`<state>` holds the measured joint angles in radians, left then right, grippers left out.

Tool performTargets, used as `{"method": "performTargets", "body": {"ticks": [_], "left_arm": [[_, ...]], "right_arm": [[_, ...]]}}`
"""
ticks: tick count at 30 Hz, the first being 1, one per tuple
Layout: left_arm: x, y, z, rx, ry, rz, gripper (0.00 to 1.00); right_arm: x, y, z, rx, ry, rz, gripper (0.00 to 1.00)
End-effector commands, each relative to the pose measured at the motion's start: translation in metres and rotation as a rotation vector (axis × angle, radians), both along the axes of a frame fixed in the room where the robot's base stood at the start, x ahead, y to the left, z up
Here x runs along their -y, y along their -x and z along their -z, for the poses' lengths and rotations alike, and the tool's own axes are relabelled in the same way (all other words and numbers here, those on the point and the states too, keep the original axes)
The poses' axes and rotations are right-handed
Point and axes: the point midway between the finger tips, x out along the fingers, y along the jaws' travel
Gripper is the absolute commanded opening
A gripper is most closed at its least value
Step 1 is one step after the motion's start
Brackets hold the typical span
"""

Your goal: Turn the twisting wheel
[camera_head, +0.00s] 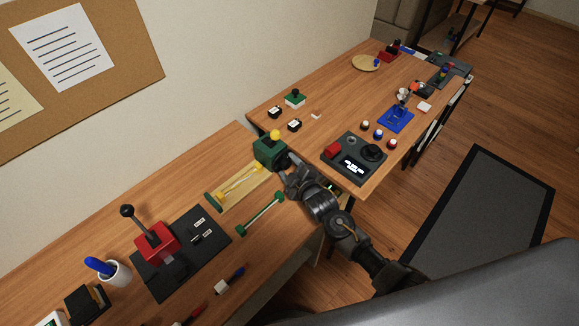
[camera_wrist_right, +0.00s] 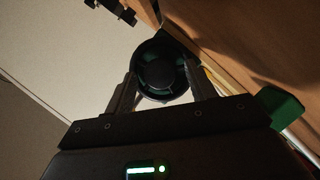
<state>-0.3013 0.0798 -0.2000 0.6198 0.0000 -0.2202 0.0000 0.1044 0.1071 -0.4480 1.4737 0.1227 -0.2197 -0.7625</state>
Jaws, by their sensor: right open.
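A dark round wheel (camera_wrist_right: 160,68) shows in the right wrist view, directly ahead between the two fingers of my right gripper (camera_wrist_right: 161,76). The fingers are apart, one on each side of the wheel; I cannot tell whether they touch it. In the head view my right gripper (camera_head: 287,168) is at the right side of a green box (camera_head: 268,152) with a yellow knob (camera_head: 275,134) on top. The wheel is hidden there behind the gripper. My left gripper is not in view.
A tan board with yellow parts (camera_head: 238,186) and a green-ended bar (camera_head: 260,214) lie near my right gripper. A black panel with a red lever box (camera_head: 155,240) stands lower left. A dark control box (camera_head: 354,158) sits on the right table, close to my arm.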

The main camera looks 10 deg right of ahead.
Motion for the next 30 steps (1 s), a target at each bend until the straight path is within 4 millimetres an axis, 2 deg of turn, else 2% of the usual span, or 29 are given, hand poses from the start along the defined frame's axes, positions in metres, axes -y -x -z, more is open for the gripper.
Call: {"method": "performTargets", "body": {"ticks": [7,18,30], "left_arm": [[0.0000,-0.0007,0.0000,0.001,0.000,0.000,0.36],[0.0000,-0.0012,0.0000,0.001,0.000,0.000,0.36],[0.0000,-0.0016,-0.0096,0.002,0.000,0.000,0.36]], "right_arm": [[-0.0002,-0.0007,0.0003,0.000,0.000,0.000,0.55],[0.0000,-0.0004,0.0005,0.000,0.000,0.000,0.11],[0.0006,-0.0008,-0.0023,-0.053,-0.078,0.000,0.11]]}}
